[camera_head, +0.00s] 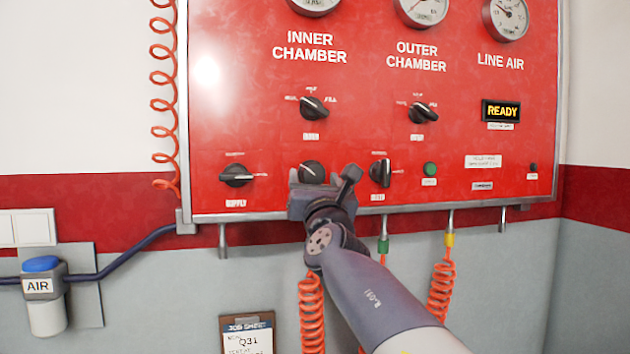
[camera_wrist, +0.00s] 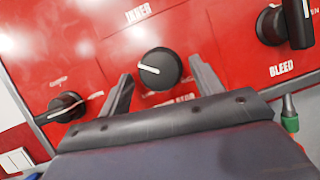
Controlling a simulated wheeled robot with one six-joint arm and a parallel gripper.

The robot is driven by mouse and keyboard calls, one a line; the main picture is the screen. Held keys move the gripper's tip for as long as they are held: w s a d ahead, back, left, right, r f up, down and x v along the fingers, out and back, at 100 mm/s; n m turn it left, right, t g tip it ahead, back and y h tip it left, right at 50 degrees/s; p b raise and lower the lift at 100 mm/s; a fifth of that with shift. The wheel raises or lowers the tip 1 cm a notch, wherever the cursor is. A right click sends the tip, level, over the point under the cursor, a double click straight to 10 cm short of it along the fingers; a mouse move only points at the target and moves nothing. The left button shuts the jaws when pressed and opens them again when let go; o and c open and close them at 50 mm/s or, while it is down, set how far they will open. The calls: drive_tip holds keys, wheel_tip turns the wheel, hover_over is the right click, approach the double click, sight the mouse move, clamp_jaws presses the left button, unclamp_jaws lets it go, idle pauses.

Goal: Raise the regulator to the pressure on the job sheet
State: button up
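The regulator knob (camera_head: 311,171) is a round black knob with a white pointer line, low on the red panel. In the wrist view the knob (camera_wrist: 160,69) sits between the two fingers of my gripper (camera_wrist: 161,84). The fingers are spread apart, with red panel showing on both sides of the knob. In the head view my gripper (camera_head: 322,182) covers the lower part of the knob and its label. The job sheet (camera_head: 248,338) hangs below on a clipboard; "Q31" and "TEST AT" show, but the pressure value is out of frame. The gauges (camera_head: 420,8) are cut off at the top.
The supply knob (camera_head: 236,175) is left of my gripper and the bleed knob (camera_head: 380,173) close to its right. Two selector knobs (camera_head: 313,108) (camera_head: 422,112) sit above. A display (camera_head: 501,111) reads "READY". Orange coiled hoses (camera_head: 312,310) hang below the panel.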

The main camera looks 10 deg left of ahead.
drive_tip(key=c, duration=0.9)
drive_tip(key=shift+a+r+m+h+p, duration=0.1)
drive_tip(key=shift+m+h+p, duration=0.45)
drive_tip(key=shift+m, duration=0.45)
drive_tip(key=m+h, duration=0.1)
drive_tip(key=m, duration=0.1)
drive_tip(key=m+h+p, duration=0.1)
drive_tip(key=m, duration=0.2)
drive_tip(key=shift+s+a+m+h, duration=0.1)
drive_tip(key=shift+m+h, duration=0.2)
drive_tip(key=shift+h, duration=0.05)
drive_tip(key=o, duration=1)
drive_tip(key=shift+c, duration=0.2)
drive_tip(key=shift+s+f, duration=0.25)
drive_tip(key=shift+s, duration=0.15)
drive_tip(key=b+v, duration=0.4)
drive_tip(key=v, duration=0.6)
